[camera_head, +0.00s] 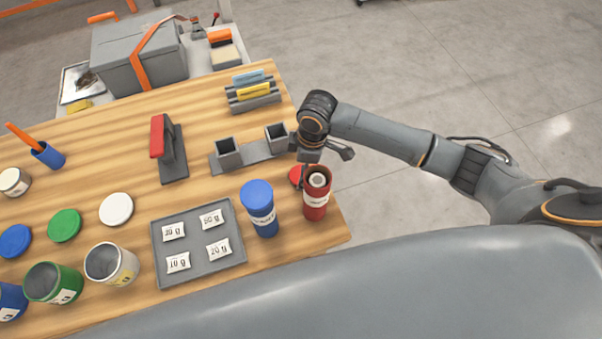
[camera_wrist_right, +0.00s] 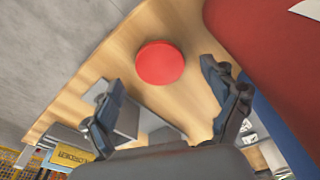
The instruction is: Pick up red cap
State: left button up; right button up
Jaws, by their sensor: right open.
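The red cap (camera_head: 296,176) lies flat on the wooden table, just left of the open red container (camera_head: 316,197). In the head view it is partly covered by my right gripper (camera_head: 322,165). In the right wrist view the whole round cap (camera_wrist_right: 160,63) shows on the wood, beyond and between the spread fingers of my right gripper (camera_wrist_right: 162,82). That gripper is open and empty, above the table near the cap. The red container (camera_wrist_right: 270,50) also shows large at the upper right of the wrist view. My left gripper is not in view.
A blue-lidded container (camera_head: 259,208) stands left of the red one. A grey holder (camera_head: 246,154) with two square cups sits behind the cap. A grey tray (camera_head: 198,272) with labelled weights lies left. The table's right edge (camera_head: 335,217) is close by.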

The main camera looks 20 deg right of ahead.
jog(key=shift+a+f, duration=0.15)
jog(key=shift+f, duration=1.15)
jog(key=c, duration=0.9)
jog(key=shift+o, duration=0.2)
jog(key=shift+r, duration=0.1)
